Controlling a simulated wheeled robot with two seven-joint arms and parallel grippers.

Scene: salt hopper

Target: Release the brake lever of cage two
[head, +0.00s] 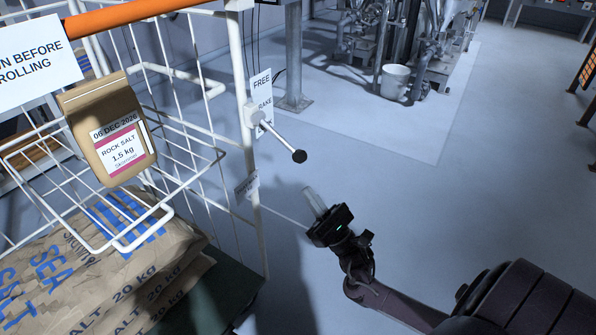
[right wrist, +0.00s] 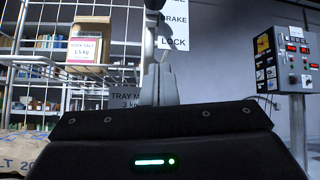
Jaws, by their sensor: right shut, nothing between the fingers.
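The brake lever (head: 280,138) is a pale rod with a dark ball knob (head: 299,156), sticking out from a white hub on the cage's corner post. In the head view it slopes down to the right. The brake sign (head: 261,88) behind it reads FREE at the top, and LOCK shows low on it in the right wrist view (right wrist: 173,43). My right gripper (head: 313,199) is shut and empty, below the knob and apart from it. In the right wrist view its fingers (right wrist: 158,84) point up beneath the sign. My left gripper is out of view.
The white wire cage (head: 236,80) has an orange handle bar (head: 135,14) and a basket with a rock salt bag (head: 107,128). Salt sacks (head: 150,268) lie below. A control box (right wrist: 287,60) stands at right in the wrist view.

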